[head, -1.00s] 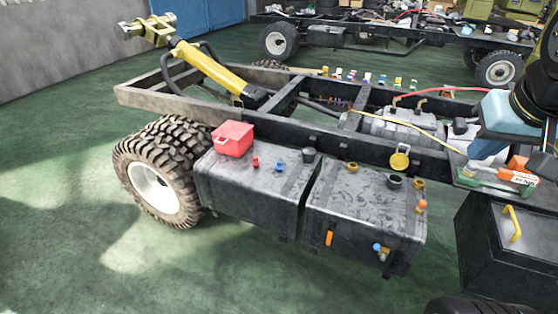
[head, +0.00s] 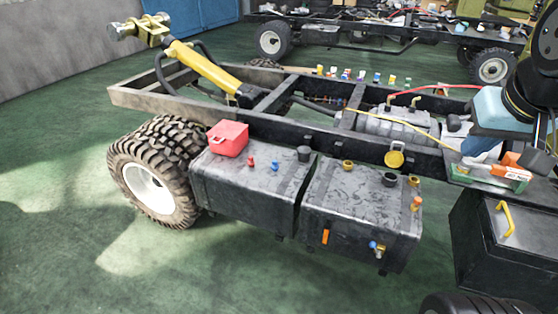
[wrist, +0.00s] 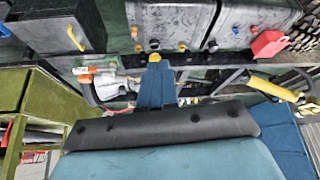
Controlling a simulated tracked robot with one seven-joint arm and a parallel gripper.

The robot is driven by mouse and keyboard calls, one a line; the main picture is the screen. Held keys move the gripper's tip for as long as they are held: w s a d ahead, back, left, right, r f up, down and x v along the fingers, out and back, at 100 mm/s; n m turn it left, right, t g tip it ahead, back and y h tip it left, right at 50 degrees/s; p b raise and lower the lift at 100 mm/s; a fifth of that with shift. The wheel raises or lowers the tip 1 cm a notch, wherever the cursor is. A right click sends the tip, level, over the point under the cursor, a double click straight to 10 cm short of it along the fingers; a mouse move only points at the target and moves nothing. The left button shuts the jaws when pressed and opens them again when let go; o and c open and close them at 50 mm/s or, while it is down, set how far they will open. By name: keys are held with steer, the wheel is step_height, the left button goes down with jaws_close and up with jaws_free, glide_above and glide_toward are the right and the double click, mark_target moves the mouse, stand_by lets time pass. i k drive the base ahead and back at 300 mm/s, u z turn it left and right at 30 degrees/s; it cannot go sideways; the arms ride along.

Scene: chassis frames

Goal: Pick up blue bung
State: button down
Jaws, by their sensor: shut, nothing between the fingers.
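A small blue bung (head: 275,167) stands on top of the left fuel tank (head: 235,190), between a red bung (head: 250,161) and a dark cap (head: 304,154). The blue bung (wrist: 236,30) also shows in the wrist view, near the top and right of centre. My gripper (wrist: 155,66) is shut and empty; its blue fingers point up the wrist picture, well apart from the bung. In the head view my arm is at the right, over the truck frame, with the fingers hard to make out. Another blue piece (head: 373,245) sits on the right tank's front fitting.
A red box (head: 227,139) stands on the left tank, left of the bungs. The right tank (head: 350,205) carries brass and dark necks. A yellow cap (head: 394,158) and the chassis rail (head: 330,135) lie behind. Floor in front of the tanks is clear.

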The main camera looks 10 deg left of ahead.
mark_target(274, 166)
steer(key=u, duration=0.65)
steer(key=i, duration=0.15)
steer(key=z, duration=3.15)
steer(key=i, duration=1.1)
steer(key=u, duration=3.8)
